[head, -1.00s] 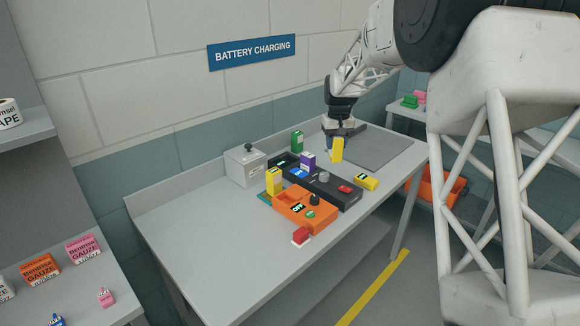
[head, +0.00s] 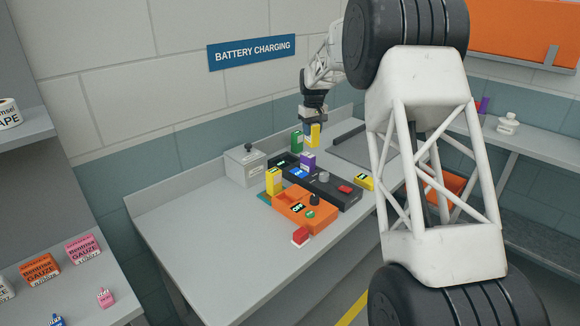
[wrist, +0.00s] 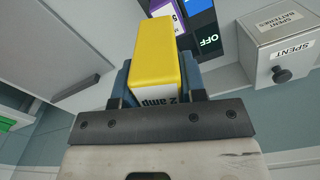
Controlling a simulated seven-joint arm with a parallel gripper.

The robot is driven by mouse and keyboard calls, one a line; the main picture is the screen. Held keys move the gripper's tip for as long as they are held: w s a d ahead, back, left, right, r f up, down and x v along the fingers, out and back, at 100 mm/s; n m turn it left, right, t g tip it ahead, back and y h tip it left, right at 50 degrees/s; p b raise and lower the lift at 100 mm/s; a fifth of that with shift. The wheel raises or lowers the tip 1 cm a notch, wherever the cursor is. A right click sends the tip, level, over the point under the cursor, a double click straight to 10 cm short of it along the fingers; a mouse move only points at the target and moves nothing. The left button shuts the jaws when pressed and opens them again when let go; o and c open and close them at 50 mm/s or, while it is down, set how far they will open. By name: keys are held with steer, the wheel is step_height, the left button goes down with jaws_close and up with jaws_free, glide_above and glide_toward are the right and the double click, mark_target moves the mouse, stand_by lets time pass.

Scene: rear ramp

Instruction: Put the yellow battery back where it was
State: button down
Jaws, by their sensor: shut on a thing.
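My gripper (head: 313,120) is shut on a yellow battery (head: 315,135), held upright above the bench behind the black charger. In the wrist view the battery (wrist: 155,50) sits between the blue fingers, a partly hidden "amp" label on its white part. The black charger (head: 322,188) has lit bays, a grey knob and a red button; a purple battery (head: 308,162) stands in it. A green bay display reading "OFF" (wrist: 208,41) shows in the wrist view. A second yellow battery (head: 274,181) stands at the orange device (head: 291,212); a third (head: 366,181) lies right of the charger.
A green battery (head: 297,140) stands behind the charger, close to the held battery in the picture. A grey spent-battery box (head: 245,166) with a black knob stands left of it. A red-and-white block (head: 300,237) lies at the front. The bench's left part (head: 185,215) is clear.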

steer(key=w+a+f+n, duration=0.3)
steer(key=w+a, duration=0.4)
steer(key=a, duration=0.1)
steer(key=shift+a+n, duration=0.2)
steer(key=shift+n, duration=0.1)
step_height(320, 180, down, 6)
steer(key=shift+f, duration=0.15)
stand_by(0.6)
steer(key=shift+f, duration=1.9)
steer(key=shift+f, duration=0.15)
steer(key=c, duration=0.7)
jaws_free()
